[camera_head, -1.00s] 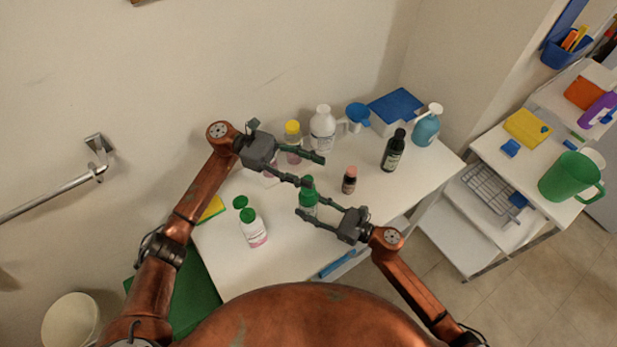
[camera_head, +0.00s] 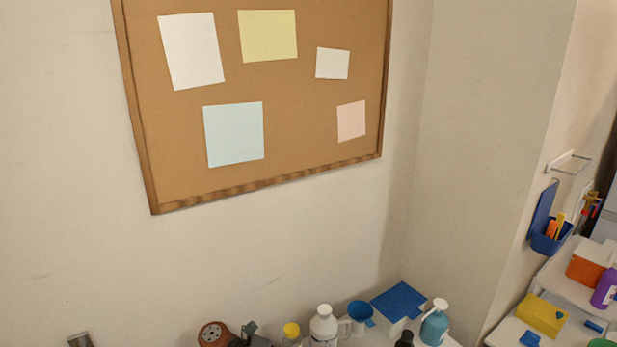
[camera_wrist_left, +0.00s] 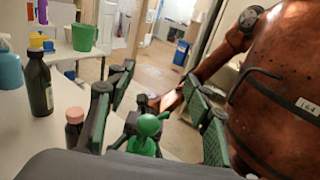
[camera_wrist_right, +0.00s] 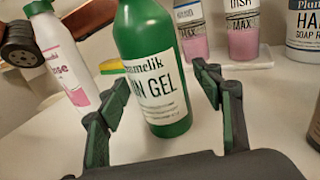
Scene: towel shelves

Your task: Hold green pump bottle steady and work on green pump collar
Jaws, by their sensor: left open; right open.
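The green pump bottle (camera_wrist_right: 150,85) stands upright in the right wrist view, with a white gel label and its top cut off by the frame. My right gripper (camera_wrist_right: 158,95) is open, its fingers on either side of the bottle; I cannot tell whether they touch it. In the left wrist view the green pump top (camera_wrist_left: 147,128) shows low between the fingers of my open left gripper (camera_wrist_left: 158,85). The collar is not clearly distinguishable there.
A pink-capped small bottle (camera_wrist_left: 75,122) and a dark bottle (camera_wrist_left: 38,85) stand nearby. A corkboard (camera_head: 290,90) hangs on the wall.

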